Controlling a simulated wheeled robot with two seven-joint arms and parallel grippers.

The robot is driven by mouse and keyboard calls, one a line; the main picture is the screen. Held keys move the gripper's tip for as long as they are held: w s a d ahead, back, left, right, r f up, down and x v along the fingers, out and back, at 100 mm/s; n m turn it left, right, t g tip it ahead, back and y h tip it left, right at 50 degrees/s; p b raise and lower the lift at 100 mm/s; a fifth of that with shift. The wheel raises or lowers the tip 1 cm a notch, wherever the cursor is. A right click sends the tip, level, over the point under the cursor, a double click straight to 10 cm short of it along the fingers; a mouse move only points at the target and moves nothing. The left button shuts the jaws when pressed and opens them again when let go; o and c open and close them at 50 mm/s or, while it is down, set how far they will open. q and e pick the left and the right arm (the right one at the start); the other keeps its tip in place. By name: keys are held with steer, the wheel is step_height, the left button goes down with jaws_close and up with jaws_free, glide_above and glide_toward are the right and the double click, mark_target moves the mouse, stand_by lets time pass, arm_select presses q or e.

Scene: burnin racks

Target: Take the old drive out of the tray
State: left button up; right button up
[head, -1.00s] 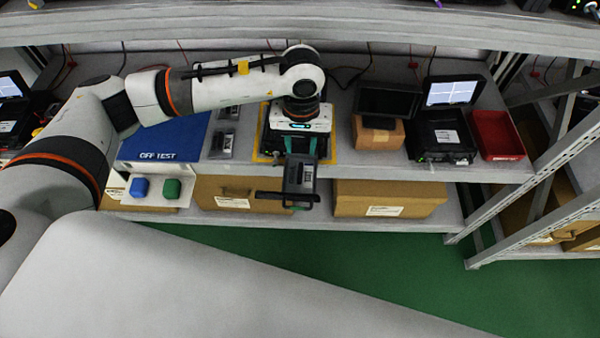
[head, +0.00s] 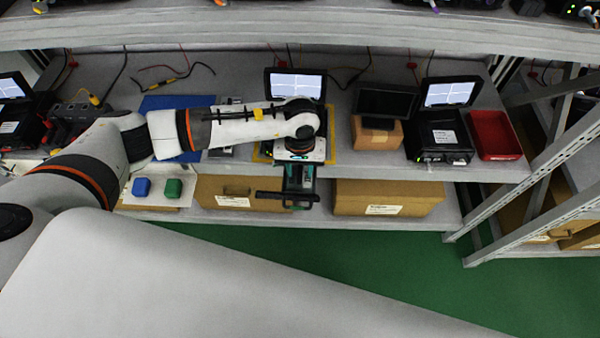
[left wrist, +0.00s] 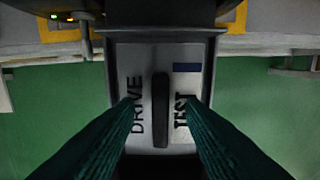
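The old drive (left wrist: 143,72) lies in the pulled-out tray (left wrist: 109,70). It has a pale label reading DRIVE TEST, a dark blue bar and a black upright grip ridge (left wrist: 160,105) along its middle. My left gripper (head: 298,184) is above the tray, pointing down. In the left wrist view its two teal ribbed fingers (left wrist: 162,118) stand apart on either side of the ridge, with a gap on each side. In the head view, the gripper hides most of the drive, while the tray's black front handle (head: 283,197) shows. My right gripper is not in view.
A lit monitor (head: 296,84) stands behind my wrist. To the right are a dark screen on a cardboard box (head: 377,134), another unit (head: 440,135) and a red bin (head: 494,136). A blue mat (head: 165,102) lies left. The upper shelf (head: 300,30) overhangs. Green floor is clear in front.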

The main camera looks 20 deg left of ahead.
mark_target(300, 171)
arm_select(q)
steer(key=shift+c, duration=0.4)
jaws_close()
steer(key=shift+r, duration=0.1)
step_height(300, 171, up, 13)
steer(key=shift+r, duration=0.2)
stand_by(0.3)
